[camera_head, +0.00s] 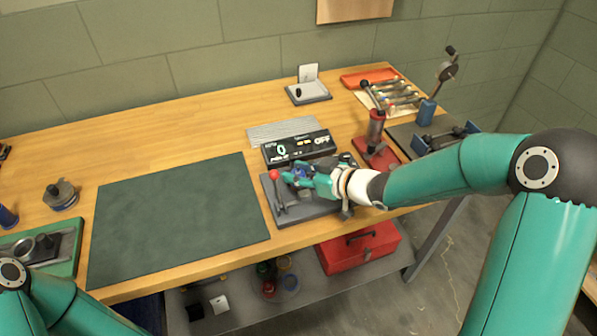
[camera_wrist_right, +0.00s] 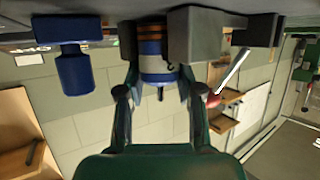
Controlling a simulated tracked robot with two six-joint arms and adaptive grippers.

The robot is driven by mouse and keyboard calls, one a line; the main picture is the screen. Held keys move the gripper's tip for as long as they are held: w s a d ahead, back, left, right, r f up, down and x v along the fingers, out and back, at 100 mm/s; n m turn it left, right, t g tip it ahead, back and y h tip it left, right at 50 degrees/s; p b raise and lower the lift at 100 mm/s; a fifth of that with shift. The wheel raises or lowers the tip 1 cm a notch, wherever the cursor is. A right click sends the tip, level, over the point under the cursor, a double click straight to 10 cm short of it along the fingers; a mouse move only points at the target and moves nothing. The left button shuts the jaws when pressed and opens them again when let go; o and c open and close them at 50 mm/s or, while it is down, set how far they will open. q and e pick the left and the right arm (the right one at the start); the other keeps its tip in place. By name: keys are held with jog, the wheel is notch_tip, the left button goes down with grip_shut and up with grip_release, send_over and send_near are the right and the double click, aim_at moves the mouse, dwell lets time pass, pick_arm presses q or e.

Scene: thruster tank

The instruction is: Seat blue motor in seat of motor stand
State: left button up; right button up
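The blue motor (camera_wrist_right: 153,64), with a pale band and a short shaft, sits between the fingers of my right gripper (camera_wrist_right: 160,80) in the right wrist view. The fingers are shut on its sides. In the head view my right gripper (camera_head: 292,176) is over the grey motor stand (camera_head: 308,208), which has a red-knobbed lever. Only a bit of the blue motor (camera_head: 303,169) shows there. A grey block of the stand (camera_wrist_right: 195,36) is close beside the motor in the wrist view. The gripper hides the seat, so I cannot tell how the motor rests. My left gripper is out of view.
A display box (camera_head: 297,148) reading 0 and OFF stands just behind the stand. A red press-like tool (camera_head: 376,140) is to its right. A dark green mat (camera_head: 180,215) lies clear to the left. A red toolbox (camera_head: 358,250) is on the shelf below.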

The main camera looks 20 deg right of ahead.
jog(key=o, duration=0.5)
jog(key=shift+w+f, duration=0.1)
jog(key=shift+f, duration=0.1)
jog(key=shift+c, duration=0.2)
jog(key=v, duration=1.2)
jog(key=shift+a+r, duration=0.1)
jog(key=shift+r, duration=0.05)
